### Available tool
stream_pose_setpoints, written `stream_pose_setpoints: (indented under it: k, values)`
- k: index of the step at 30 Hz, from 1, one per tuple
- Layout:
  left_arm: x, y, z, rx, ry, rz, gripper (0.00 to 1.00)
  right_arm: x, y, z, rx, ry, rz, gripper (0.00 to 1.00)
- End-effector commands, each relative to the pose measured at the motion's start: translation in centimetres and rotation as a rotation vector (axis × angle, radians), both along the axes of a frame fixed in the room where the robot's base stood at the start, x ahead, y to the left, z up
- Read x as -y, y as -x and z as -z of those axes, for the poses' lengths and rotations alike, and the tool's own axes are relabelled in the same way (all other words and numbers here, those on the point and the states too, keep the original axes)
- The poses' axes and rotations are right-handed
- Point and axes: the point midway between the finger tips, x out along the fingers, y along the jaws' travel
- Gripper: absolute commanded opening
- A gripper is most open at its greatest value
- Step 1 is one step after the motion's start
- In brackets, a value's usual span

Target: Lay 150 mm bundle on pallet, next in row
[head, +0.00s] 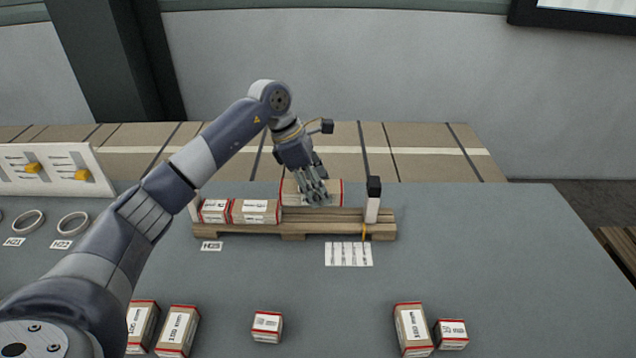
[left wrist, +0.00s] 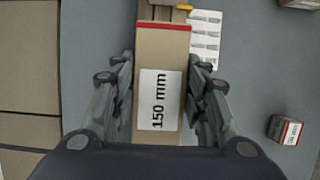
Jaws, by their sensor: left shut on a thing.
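My left gripper (head: 314,190) is shut on a 150 mm bundle (head: 332,187), a brown block with red end bands. In the left wrist view the bundle (left wrist: 160,60) lies between the two fingers (left wrist: 160,105), its "150 mm" label facing the camera. In the head view it is at the wooden pallet (head: 295,229), right of two bundles lying in a row, one smaller (head: 214,206) and one larger (head: 255,205). I cannot tell whether the held bundle touches the pallet or its neighbour. My right gripper is not in view.
A dark-topped post (head: 374,197) stands at the pallet's right end. Several loose bundles lie at the front, including a 150 mm one (head: 177,328) and a small one (head: 267,324). A printed card (head: 348,254) lies before the pallet. The right side of the table (head: 520,260) is clear.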

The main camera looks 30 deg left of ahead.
Motion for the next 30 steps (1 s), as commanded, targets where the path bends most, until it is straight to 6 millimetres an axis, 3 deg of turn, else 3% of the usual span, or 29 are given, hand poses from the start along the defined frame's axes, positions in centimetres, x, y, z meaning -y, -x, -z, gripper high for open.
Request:
stream_pose_setpoints:
  k: [4, 20, 30]
  values:
    - [0.0, 0.0, 1.3, 0.001, 0.001, -0.001, 0.14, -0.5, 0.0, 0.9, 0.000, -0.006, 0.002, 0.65]
    - [0.0, 0.0, 1.6, 0.001, 0.000, 0.000, 0.14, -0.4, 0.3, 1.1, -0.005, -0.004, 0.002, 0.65]
    - [0.0, 0.0, 3.1, 0.001, 0.002, -0.001, 0.14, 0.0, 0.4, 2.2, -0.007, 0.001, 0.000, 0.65]
